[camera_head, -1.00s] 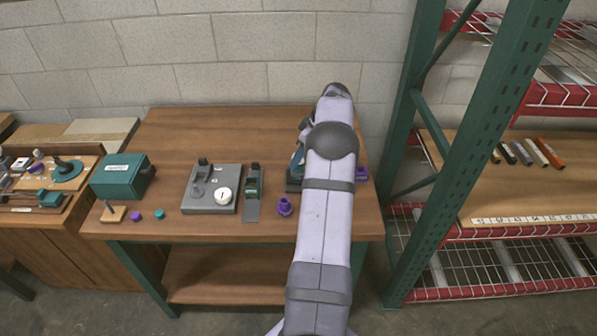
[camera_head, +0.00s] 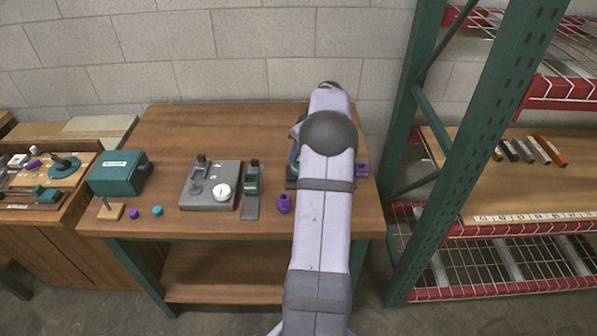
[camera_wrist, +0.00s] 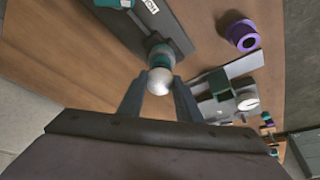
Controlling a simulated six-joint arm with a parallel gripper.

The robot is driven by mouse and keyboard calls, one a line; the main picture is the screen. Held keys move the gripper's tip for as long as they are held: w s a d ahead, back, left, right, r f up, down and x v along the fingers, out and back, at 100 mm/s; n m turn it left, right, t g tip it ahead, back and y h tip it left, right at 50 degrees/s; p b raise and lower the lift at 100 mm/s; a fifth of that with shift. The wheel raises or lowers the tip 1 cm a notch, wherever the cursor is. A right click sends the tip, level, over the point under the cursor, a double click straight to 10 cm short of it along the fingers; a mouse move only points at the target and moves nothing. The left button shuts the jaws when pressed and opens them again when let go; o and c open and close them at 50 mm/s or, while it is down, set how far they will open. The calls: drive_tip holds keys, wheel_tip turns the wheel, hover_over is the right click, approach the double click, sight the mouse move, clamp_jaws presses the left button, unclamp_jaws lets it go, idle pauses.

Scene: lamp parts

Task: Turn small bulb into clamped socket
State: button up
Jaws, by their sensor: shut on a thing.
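In the wrist view, the small bulb (camera_wrist: 159,83) is a pale round globe between the two fingers of my gripper (camera_wrist: 160,88). My gripper is shut on it. Directly beyond the bulb, in line with it, is a teal socket (camera_wrist: 161,56) on a dark grey clamp base (camera_wrist: 173,30). The bulb hides the socket's mouth, so I cannot tell how deep the bulb sits in it. In the head view, my arm covers the gripper, the bulb and most of the clamp; only a teal and dark edge of the clamp (camera_head: 292,172) shows left of the arm.
A purple ring-shaped part (camera_head: 284,204) stands left of my arm, and a purple block (camera_head: 361,170) right of it. A grey fixture (camera_head: 251,190) and a grey plate with a white dial (camera_head: 209,200) lie further left. A green rack post (camera_head: 440,150) rises at right.

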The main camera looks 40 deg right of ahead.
drive_tip(key=m+h, duration=0.1)
drive_tip(key=m, duration=0.2)
drive_tip(key=shift+a, duration=0.1)
drive_tip(key=shift+m+p, duration=0.35)
drive_tip(key=shift+m, duration=0.05)
drive_tip(key=shift+r+m+h+p, duration=0.15)
drive_tip(key=shift+m+h+p, duration=0.25)
drive_tip(key=shift+m+h, duration=0.15)
drive_tip(key=shift+w+a+m+g+h+p, duration=0.1)
drive_tip(key=shift+m+g+h+p, duration=0.2)
drive_tip(key=shift+m+p, duration=0.5)
drive_tip(key=shift+a+m+g+h+p, duration=0.15)
drive_tip(key=shift+m+g+p, duration=0.25)
drive_tip(key=shift+m, duration=0.65)
drive_tip(key=shift+d+m+h, duration=0.1)
drive_tip(key=shift+m+h, duration=0.2)
drive_tip(key=shift+m, duration=0.5)
drive_tip(key=shift+f, duration=0.2)
